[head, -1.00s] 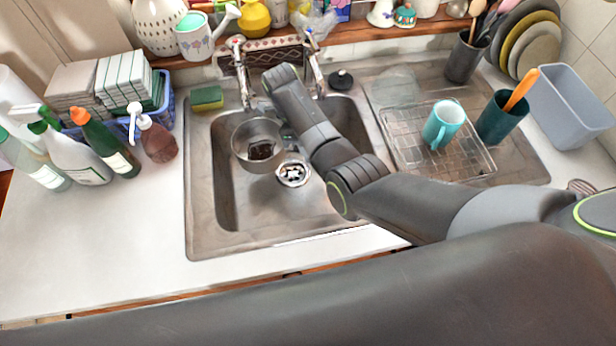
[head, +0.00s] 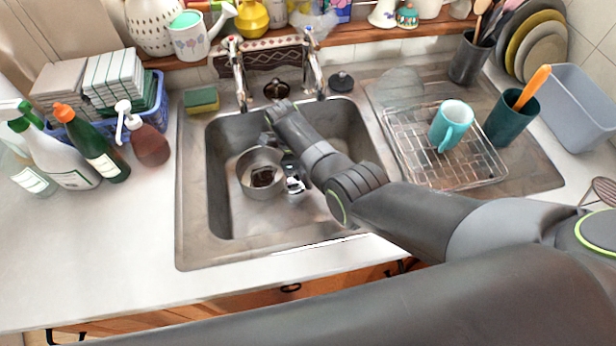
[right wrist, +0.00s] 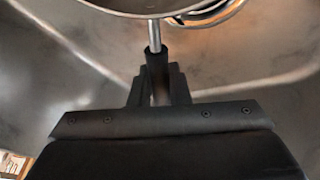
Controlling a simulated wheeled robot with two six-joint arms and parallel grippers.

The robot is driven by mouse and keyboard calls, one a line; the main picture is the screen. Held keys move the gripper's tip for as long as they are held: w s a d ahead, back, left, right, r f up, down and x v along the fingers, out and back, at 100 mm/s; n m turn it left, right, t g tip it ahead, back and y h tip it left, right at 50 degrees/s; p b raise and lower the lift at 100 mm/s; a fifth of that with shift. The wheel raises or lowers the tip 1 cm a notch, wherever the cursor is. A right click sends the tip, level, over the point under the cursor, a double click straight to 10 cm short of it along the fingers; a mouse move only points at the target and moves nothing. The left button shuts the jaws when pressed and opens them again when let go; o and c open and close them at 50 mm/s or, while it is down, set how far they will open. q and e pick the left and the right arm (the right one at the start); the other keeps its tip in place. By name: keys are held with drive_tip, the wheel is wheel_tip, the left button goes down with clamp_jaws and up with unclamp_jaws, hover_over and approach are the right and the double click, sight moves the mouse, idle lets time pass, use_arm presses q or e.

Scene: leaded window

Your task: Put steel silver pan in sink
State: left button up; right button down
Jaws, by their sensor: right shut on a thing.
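The steel silver pan (head: 257,184) is inside the sink basin (head: 235,215), left of the drain, with its opening upward. Its near side also shows at the top of the right wrist view (right wrist: 150,7). My right gripper (head: 287,158) is inside the basin at the pan's right side. In the right wrist view its fingers (right wrist: 157,78) are shut on the pan's thin metal handle (right wrist: 155,38). Whether the pan's base touches the basin floor cannot be told. My left gripper is not in view.
Taps (head: 313,65) stand behind the basin, close to my right arm. A wire rack (head: 470,172) with a turquoise mug (head: 452,125) is on the drainboard to the right. Bottles (head: 100,150) and a sponge (head: 201,99) are at the left. The basin's front part is free.

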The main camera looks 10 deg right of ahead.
drive_tip(key=shift+f, duration=0.1)
drive_tip(key=c, duration=1.4)
unclamp_jaws()
drive_tip(key=shift+o, duration=0.2)
drive_tip(key=b+v, duration=0.1)
drive_tip(key=v, duration=0.6)
drive_tip(key=shift+r, duration=0.35)
